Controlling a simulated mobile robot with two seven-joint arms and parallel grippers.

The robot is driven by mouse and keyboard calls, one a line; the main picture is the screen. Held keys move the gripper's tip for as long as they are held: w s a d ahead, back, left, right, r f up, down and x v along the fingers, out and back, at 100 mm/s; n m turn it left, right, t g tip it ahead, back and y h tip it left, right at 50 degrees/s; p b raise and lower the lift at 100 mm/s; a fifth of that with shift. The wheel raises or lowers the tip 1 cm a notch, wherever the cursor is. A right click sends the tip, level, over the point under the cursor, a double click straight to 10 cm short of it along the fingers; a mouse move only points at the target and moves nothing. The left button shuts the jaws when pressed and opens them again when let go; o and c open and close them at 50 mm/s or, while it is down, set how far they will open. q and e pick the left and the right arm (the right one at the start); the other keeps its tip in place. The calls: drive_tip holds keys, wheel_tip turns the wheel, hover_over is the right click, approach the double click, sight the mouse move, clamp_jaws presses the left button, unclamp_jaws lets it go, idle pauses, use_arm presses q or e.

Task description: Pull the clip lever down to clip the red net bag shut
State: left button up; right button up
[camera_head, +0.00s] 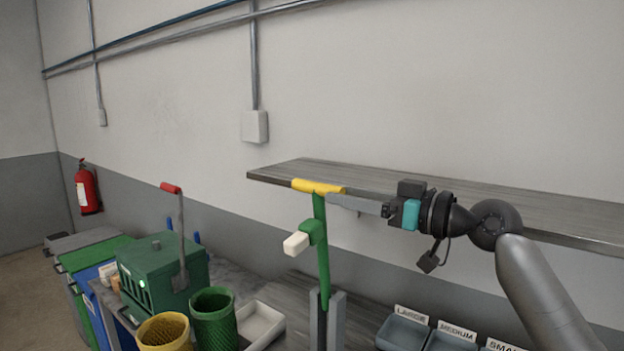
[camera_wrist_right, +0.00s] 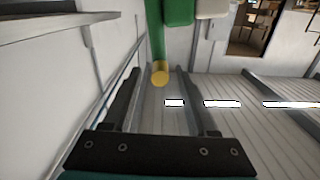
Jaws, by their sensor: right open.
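A green lever (camera_head: 321,240) with a yellow crossbar handle (camera_head: 312,186) stands upright between grey posts on the bench. A green block with a white end (camera_head: 297,243) sticks out from its side. My right gripper (camera_head: 332,198) is open at the right end of the yellow handle. In the right wrist view, the handle's round end (camera_wrist_right: 160,73) appears between the two fingertips, with a gap on each side. I cannot tell whether it lies inside the jaws or just beyond them. I see no red net bag. My left gripper is not in view.
A wooden shelf (camera_head: 450,200) runs along the wall behind the handle and my right arm. A green machine (camera_head: 155,275) with a red-tipped lever (camera_head: 171,188) stands left. Yellow (camera_head: 164,333) and green (camera_head: 213,318) mesh tubes and a white tray (camera_head: 262,326) stand on the bench. Labelled grey bins (camera_head: 403,334) are lower right.

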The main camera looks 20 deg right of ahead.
sight(323, 189)
drive_tip(key=p+x, duration=0.1)
drive_tip(key=x, duration=0.5)
drive_tip(key=shift+w+a+r+p, duration=0.15)
drive_tip(key=shift+w+p, duration=0.1)
drive_tip(key=shift+p, duration=0.1)
drive_tip(key=shift+w+a, duration=0.45)
drive_tip(key=shift+w, duration=0.1)
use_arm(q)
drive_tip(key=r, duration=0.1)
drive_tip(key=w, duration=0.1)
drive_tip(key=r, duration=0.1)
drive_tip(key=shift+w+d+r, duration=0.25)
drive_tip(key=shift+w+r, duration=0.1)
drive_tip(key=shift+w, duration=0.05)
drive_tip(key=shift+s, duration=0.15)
use_arm(e)
clamp_jaws()
